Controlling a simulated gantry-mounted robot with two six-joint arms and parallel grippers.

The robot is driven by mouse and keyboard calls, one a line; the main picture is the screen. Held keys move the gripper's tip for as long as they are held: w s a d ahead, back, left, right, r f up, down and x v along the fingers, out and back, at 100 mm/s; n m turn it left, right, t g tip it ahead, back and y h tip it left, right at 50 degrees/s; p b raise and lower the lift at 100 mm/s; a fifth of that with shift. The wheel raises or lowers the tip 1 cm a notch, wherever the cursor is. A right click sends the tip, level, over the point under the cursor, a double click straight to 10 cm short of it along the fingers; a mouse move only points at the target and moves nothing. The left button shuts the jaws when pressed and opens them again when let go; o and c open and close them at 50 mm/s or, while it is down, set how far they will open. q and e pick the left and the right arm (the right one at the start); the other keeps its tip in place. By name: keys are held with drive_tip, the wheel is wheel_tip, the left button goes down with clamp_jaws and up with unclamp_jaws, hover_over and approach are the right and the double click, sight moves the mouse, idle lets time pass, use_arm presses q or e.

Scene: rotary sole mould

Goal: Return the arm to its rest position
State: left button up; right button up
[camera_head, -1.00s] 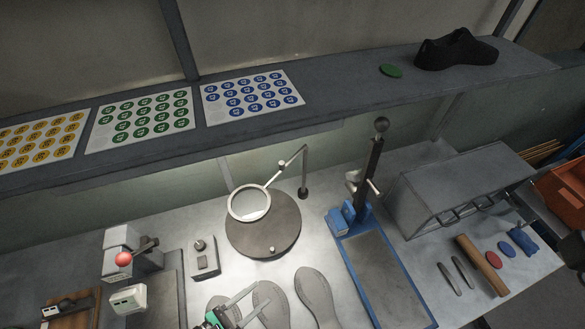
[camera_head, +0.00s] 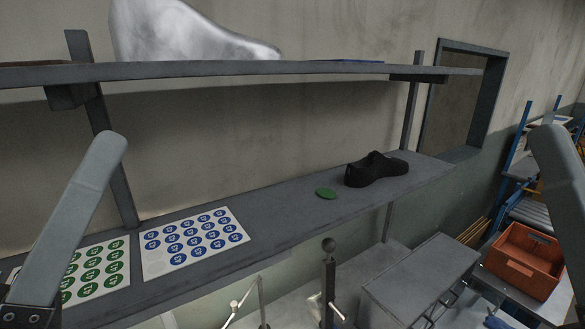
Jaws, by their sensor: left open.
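My left arm's grey link (camera_head: 80,210) rises at the left of the head view. My left gripper (camera_head: 22,317) shows only as a small dark part at the lower left corner, cut off by the picture edge. It is open, with nothing visible in it. It is in front of the left end of the shelf and apart from the objects seen there. My right arm's grey link (camera_head: 562,185) shows at the right edge. The right gripper is out of the picture.
The shelf (camera_head: 285,210) bears a green sticker sheet (camera_head: 98,272), a blue sticker sheet (camera_head: 196,241), a green disc (camera_head: 326,193) and a black shoe (camera_head: 377,169). An upper shelf (camera_head: 330,70) runs above. An orange crate (camera_head: 524,262) and grey box (camera_head: 420,275) stand lower right.

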use_arm(q)
drive_tip(key=s+a+r+m+t+y, duration=0.2)
drive_tip(key=s+a+m+y, duration=0.15)
drive_tip(key=y, duration=0.25)
wheel_tip(320, 180, up, 17)
drive_tip(key=w+p, duration=0.1)
drive_tip(key=p, duration=1.6)
drive_tip(key=shift+a+f, duration=0.2)
drive_tip(key=shift+a, duration=0.15)
drive_tip(key=shift+w, duration=0.1)
wheel_tip(320, 180, down, 38)
drive_tip(key=b, duration=3.7)
drive_tip(key=shift+r+b, duration=0.15)
drive_tip(key=shift+b, duration=0.25)
